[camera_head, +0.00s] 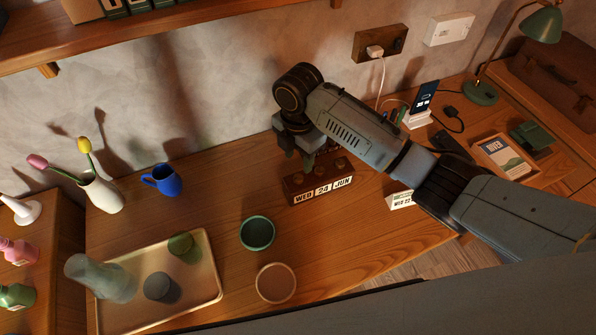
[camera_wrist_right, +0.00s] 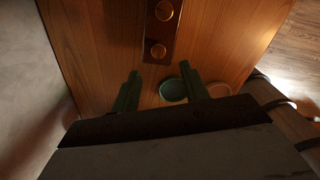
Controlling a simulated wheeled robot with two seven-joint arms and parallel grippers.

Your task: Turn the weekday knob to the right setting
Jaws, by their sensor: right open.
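The wooden calendar block (camera_head: 322,190) stands on the desk, its front reading WED 24 JUN. Round brass knobs sit along its top. The knob nearer my fingers (camera_wrist_right: 158,51) appears to be the weekday one. My right gripper (camera_head: 304,160) is above and behind the block's weekday end. Its two green fingers (camera_wrist_right: 160,90) are apart and empty, with the knob ahead of the gap between them. My left gripper is out of view.
A small white card (camera_head: 401,200) starting with WED stands right of the block, partly hidden by my right arm. A green cup (camera_head: 257,233) and a round coaster (camera_head: 276,283) lie in front. A blue mug (camera_head: 162,180) and a tray (camera_head: 206,250) are left.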

